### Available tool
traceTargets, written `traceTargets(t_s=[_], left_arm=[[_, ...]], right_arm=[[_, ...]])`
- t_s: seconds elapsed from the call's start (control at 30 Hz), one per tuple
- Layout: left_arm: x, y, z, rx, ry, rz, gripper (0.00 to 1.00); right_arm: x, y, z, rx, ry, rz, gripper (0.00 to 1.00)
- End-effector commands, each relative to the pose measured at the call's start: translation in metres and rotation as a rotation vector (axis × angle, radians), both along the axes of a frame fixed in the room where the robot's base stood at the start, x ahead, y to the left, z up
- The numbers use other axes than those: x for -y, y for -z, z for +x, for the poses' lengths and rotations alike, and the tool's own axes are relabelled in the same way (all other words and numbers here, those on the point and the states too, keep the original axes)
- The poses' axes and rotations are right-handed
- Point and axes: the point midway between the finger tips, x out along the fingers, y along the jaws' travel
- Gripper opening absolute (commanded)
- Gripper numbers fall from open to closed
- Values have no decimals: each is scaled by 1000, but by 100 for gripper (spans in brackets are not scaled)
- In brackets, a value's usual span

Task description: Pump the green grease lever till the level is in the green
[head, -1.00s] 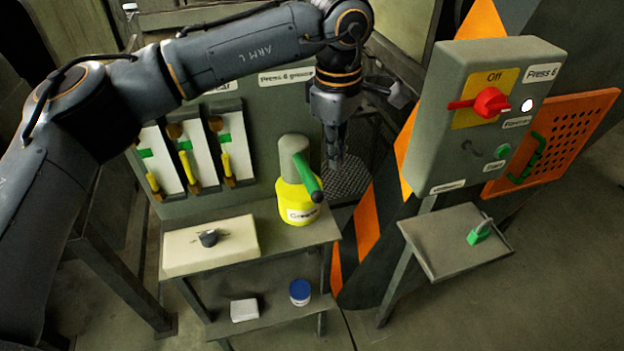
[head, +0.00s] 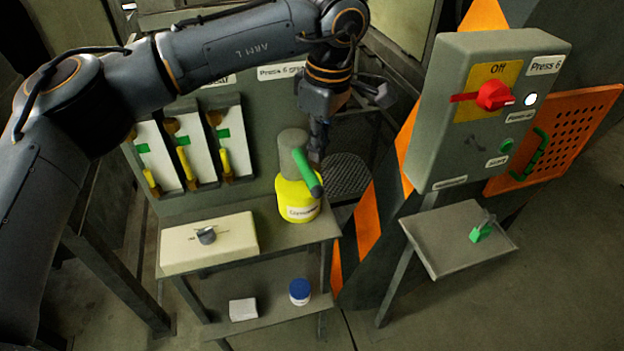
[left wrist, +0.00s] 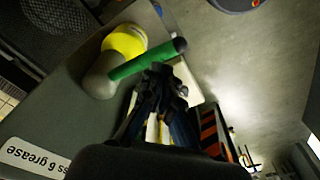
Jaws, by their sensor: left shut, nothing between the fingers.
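The green lever (head: 307,172) slants down toward the front from the grey head of the yellow grease pump (head: 298,208), on the bench's right side. It also shows in the left wrist view (left wrist: 145,59). My left gripper (head: 317,156) is shut and empty, pointing down just behind and right of the lever in the head view. In the left wrist view its fingers (left wrist: 163,78) are close to the lever; I cannot tell whether they touch. Three gauges have green marks (head: 183,145) and yellow columns; the left and right columns (head: 226,163) end below their marks. My right gripper is not in view.
A cream box with a dark knob (head: 180,250) lies left of the pump. A blue-lidded jar (head: 300,292) and a white block (head: 243,310) sit on the lower shelf. The grey control box with a red switch (head: 493,96) stands at right, above a small shelf (head: 440,255).

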Motion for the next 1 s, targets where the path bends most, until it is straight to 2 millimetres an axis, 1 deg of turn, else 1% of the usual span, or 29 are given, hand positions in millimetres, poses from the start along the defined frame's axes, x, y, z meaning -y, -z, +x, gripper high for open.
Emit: traceTargets(t_s=[0.03,0.23,0.4,0.77,0.87,1.0], left_arm=[[-1,12,0,-2,0,1,0],[-3,35,1,-1,0,-1,0],[-3,42,2,-1,0,-1,0],[-4,44,2,-1,0,-1,0],[-4,51,2,-1,0,0,0],[-4,69,2,-1,0,0,0]], right_arm=[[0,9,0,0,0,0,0],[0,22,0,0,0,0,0],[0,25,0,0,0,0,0],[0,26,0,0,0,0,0],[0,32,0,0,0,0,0],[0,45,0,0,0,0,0]])
